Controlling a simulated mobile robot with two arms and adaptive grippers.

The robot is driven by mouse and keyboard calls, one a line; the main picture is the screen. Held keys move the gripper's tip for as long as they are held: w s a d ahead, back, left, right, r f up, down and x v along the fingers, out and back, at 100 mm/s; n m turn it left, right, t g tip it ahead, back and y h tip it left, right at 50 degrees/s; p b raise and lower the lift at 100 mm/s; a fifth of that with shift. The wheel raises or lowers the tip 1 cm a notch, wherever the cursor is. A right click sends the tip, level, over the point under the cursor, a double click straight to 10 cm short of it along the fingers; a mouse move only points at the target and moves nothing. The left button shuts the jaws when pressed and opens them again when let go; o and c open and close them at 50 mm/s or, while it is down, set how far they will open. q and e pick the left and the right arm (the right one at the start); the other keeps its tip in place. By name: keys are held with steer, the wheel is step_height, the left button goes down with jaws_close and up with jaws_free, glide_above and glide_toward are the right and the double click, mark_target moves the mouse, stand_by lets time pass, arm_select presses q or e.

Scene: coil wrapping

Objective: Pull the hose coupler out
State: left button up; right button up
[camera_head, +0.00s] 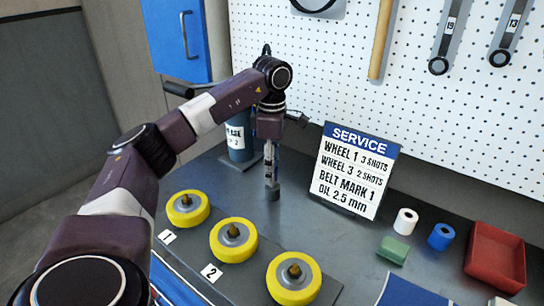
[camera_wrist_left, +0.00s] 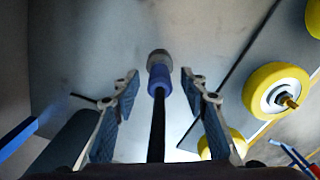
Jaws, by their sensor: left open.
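The hose coupler (camera_wrist_left: 161,74) shows in the left wrist view as a blue sleeve with a grey end, on a black hose (camera_wrist_left: 157,128). My left gripper (camera_wrist_left: 162,85) is open, with one finger on each side of the coupler and hose. A gap shows on both sides. In the head view my left gripper (camera_head: 271,165) points straight down over the bench. A grey piece (camera_head: 272,191), probably the coupler's end, shows just below the fingers. Whether it rests on or in something is hidden. My right gripper is in neither view.
Three yellow wheels (camera_head: 187,209) with brown centre fittings stand in front of the gripper. A dark labelled cylinder (camera_head: 238,140) stands close behind it. A service sign (camera_head: 352,168) leans to the right. A red bin (camera_head: 495,257) is far right. The bench between gripper and sign is clear.

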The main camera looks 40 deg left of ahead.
arm_select(q)
steer(key=shift+f, duration=1.25)
jaws_close()
